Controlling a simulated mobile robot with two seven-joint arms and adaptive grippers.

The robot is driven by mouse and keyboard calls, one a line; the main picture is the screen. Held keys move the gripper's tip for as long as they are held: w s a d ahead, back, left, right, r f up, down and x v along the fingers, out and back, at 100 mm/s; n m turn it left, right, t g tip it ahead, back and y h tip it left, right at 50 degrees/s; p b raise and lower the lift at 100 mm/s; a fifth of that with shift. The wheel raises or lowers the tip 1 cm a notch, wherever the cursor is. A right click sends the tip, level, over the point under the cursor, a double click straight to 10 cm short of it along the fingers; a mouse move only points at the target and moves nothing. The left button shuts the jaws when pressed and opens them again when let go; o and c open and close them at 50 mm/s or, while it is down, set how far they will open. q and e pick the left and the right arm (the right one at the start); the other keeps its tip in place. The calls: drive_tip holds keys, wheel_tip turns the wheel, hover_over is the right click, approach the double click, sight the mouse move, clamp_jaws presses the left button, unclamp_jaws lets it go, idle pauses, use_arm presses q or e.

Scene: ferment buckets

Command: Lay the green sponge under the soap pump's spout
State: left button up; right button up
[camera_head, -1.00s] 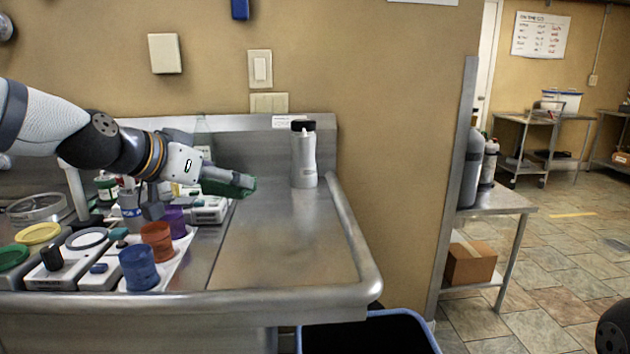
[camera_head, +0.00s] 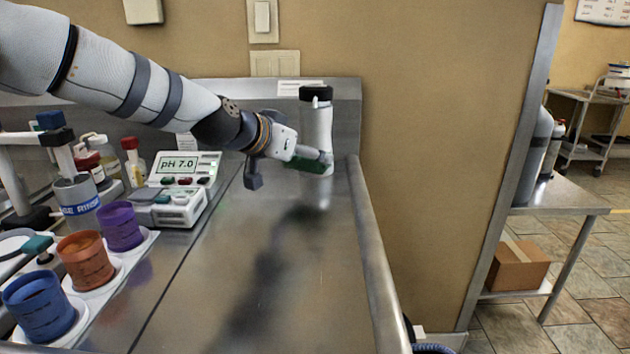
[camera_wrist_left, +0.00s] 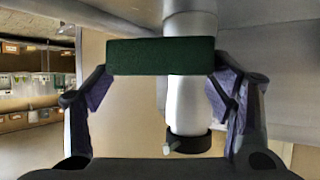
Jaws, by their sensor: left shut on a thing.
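The green sponge (camera_wrist_left: 160,56) is held between the two fingers of my left gripper (camera_wrist_left: 160,82), seen in the left wrist view. In the head view the sponge (camera_head: 308,164) shows as a dark green edge at the left gripper (camera_head: 305,158). The soap pump (camera_head: 317,128) is a white cylinder with a black top, upright near the back wall of the steel bench. It also shows in the left wrist view (camera_wrist_left: 188,105), just beyond the sponge. The gripper overlaps the pump's lower part in the head view; I cannot tell whether they touch. My right gripper is not in view.
A pH meter (camera_head: 183,178) stands left of the gripper. Purple (camera_head: 120,226), orange (camera_head: 85,260) and blue (camera_head: 40,305) cups stand at the front left. The bench's right side (camera_head: 300,290) is clear, with a raised right rim (camera_head: 378,270).

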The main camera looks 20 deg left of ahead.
sight(311, 191)
use_arm(q)
drive_tip(key=shift+w+d+f, duration=0.3)
drive_tip(key=shift+w+f, duration=0.35)
drive_tip(key=shift+f, duration=0.25)
drive_tip(key=f, duration=0.3)
drive_tip(key=shift+w+d+f+b, duration=0.25)
drive_tip(key=shift+w+f+b, duration=0.1)
drive_tip(key=shift+f+b, duration=0.05)
drive_tip(key=shift+r, duration=0.1)
drive_tip(key=shift+c, duration=0.3)
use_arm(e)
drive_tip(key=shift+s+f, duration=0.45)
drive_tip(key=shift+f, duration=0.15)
use_arm(q)
drive_tip(key=o, duration=0.9)
